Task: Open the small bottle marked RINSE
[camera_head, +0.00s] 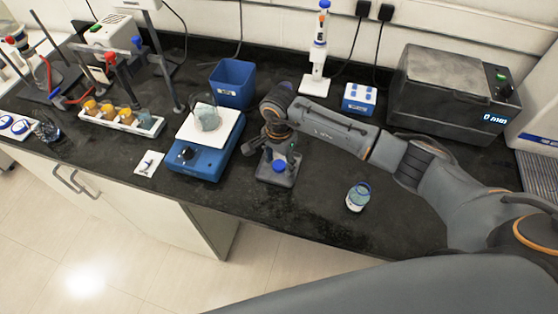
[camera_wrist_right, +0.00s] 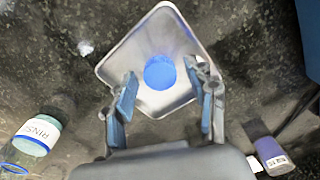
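The small bottle marked RINSE (camera_wrist_right: 38,133) is at the lower left of the right wrist view, partly cut off. It has a white label and a blue ring at its mouth. In the head view a small clear bottle (camera_head: 357,198) with a blue rim stands on the bench; its label is unreadable there. A blue cap (camera_wrist_right: 160,72) sits on a grey square tray (camera_wrist_right: 118,66). In the head view, the cap (camera_head: 279,166) is just below my right gripper (camera_head: 281,153). My right gripper (camera_wrist_right: 165,95) is open, its fingers either side of the cap with gaps. My left gripper is out of view.
A blue hotplate (camera_head: 190,160) with a beaker (camera_head: 207,117) stands left of the tray, near a blue bin (camera_head: 232,84). A pipette stand (camera_head: 316,85), small blue box (camera_head: 360,98) and large grey machine (camera_head: 440,90) are behind. Bench around the small bottle is clear.

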